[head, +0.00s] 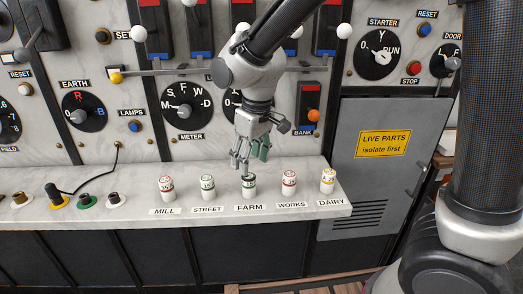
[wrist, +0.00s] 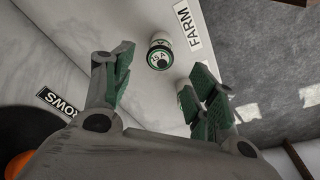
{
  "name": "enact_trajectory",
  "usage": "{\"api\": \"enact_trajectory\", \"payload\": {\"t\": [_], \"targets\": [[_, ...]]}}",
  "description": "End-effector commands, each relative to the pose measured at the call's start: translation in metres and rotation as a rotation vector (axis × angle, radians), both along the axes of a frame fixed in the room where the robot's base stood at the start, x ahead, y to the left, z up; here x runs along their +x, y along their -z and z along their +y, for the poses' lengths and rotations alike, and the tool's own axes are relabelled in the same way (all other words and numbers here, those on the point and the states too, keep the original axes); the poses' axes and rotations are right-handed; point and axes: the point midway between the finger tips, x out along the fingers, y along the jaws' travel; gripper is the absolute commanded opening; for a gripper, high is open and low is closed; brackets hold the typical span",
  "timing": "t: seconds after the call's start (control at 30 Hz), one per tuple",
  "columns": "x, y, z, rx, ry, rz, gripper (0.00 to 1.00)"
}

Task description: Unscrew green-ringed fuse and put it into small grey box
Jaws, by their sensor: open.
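Fuses stand upright in a row on the pale ledge (head: 110,210). The one at the FARM label (head: 249,187) has a dark green ring; the wrist view shows its green-ringed top (wrist: 160,54) beyond the fingertips. The fuse at STREET (head: 208,187) also has green markings. My gripper (head: 249,160) is open and empty just above the FARM fuse, pointing down. In the wrist view its fingers (wrist: 162,75) are spread, apart from that fuse. Another fuse (wrist: 187,95) is partly hidden behind the right finger. I cannot make out a small grey box in either view.
Red-marked fuses stand at MILL (head: 167,188) and WORKS (head: 289,182), a yellow one at DAIRY (head: 328,181). Dials and levers fill the panel behind. A cable plug (head: 56,197) is at left. A grey cabinet (head: 375,165) stands right of the ledge.

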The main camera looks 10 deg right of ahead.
Motion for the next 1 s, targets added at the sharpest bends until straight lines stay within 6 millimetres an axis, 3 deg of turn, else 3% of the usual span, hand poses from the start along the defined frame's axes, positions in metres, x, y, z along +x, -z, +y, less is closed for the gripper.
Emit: {"api": "enact_trajectory", "payload": {"t": [0.2, 0.4, 0.77, 1.0], "targets": [[0.003, 0.036, 0.002, -0.004, 0.001, 0.004, 0.58], [0.006, 0.060, 0.005, -0.003, 0.001, 0.003, 0.58], [0.007, 0.067, 0.006, -0.001, 0.001, 0.002, 0.58], [0.007, 0.066, 0.006, -0.001, 0.001, 0.002, 0.16]]}}
